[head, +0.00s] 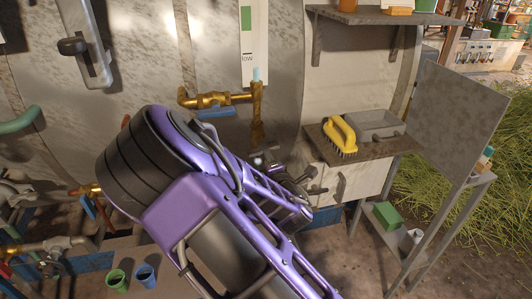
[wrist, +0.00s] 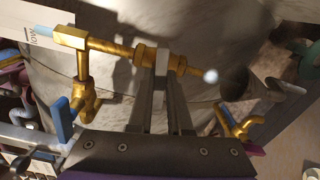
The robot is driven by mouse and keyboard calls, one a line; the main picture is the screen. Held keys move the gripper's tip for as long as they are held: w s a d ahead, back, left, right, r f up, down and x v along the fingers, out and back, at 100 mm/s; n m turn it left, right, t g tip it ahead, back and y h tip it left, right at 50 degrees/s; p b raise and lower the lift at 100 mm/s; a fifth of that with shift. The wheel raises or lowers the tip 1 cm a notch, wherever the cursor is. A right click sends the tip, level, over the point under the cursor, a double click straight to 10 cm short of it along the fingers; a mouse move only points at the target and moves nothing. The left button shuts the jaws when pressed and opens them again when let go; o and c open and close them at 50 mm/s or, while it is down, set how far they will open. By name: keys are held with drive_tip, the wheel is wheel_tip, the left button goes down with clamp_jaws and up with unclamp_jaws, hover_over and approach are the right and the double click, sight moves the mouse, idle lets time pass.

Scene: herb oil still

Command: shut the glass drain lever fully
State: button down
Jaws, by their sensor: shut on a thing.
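The gauge glass (head: 257,74) ends in a brass fitting (head: 257,110) running down beside the "low" label. In the wrist view this brass drain fitting (wrist: 118,49) runs across the top, with a pale round spot past its right end. My gripper (wrist: 162,66) is shut at the fitting's drain cock, holding the glass drain lever, which is mostly hidden between the fingers; its exact angle cannot be told. In the head view my gripper (head: 264,158) is just below the brass fitting, partly hidden by my purple arm. A separate blue lever (head: 215,113) sits under the side pipe.
A shelf with a yellow brush (head: 341,134) stands to the right, before an upright grey panel (head: 449,110). Another brass valve with a blue handle (wrist: 240,128) is close to my gripper's right. A green cup (head: 117,280) and a blue cup (head: 146,275) stand low at left.

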drive_tip(key=shift+m+b, duration=0.4)
drive_tip(key=shift+m, duration=1)
drive_tip(key=c, duration=0.8)
unclamp_jaws()
drive_tip(key=shift+c, duration=0.2)
drive_tip(key=shift+s+f, duration=0.1)
